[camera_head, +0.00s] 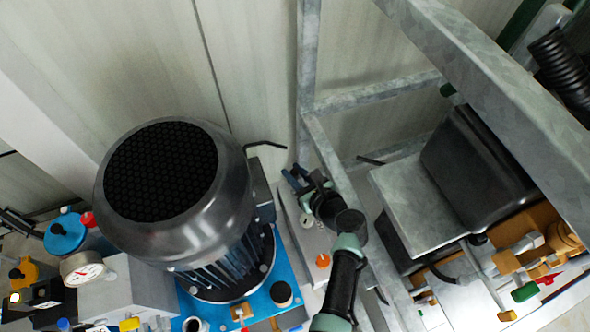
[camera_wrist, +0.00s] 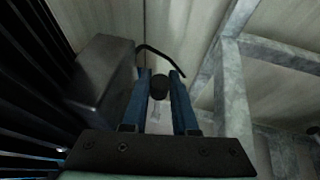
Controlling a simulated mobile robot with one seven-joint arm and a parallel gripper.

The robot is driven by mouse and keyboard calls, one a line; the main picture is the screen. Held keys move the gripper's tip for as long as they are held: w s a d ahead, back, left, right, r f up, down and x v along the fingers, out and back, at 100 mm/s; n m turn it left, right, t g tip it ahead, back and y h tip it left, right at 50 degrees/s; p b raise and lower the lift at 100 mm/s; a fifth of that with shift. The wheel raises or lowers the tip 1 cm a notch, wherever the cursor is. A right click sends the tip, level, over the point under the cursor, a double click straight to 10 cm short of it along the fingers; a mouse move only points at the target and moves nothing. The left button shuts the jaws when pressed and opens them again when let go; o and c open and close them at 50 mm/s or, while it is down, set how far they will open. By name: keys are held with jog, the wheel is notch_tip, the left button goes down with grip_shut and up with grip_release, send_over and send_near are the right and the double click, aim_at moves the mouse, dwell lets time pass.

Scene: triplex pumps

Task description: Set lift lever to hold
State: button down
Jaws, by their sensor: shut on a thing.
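My gripper (camera_head: 293,172) is beside the right side of the large motor, above a grey housing (camera_head: 311,240). In the wrist view, the two blue fingers of my gripper (camera_wrist: 160,76) stand on both sides of a round black knob (camera_wrist: 160,88) and are shut on it. A pale shaft seems to run below the knob, which looks like the lift lever's end. In the head view the fingers and wrist hide the knob. I cannot read any lever marking or position.
The motor (camera_head: 170,200) stands close on the left, with a bent black rod (camera_head: 265,144) near the fingers. A galvanized frame (camera_head: 340,170) rises close on the right. An orange knob (camera_head: 322,260) sits on the housing near my arm. A black tank (camera_head: 475,165) is farther right.

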jog(key=c, duration=0.7)
grip_release()
jog(key=p+v, duration=0.5)
jog(key=v, duration=0.8)
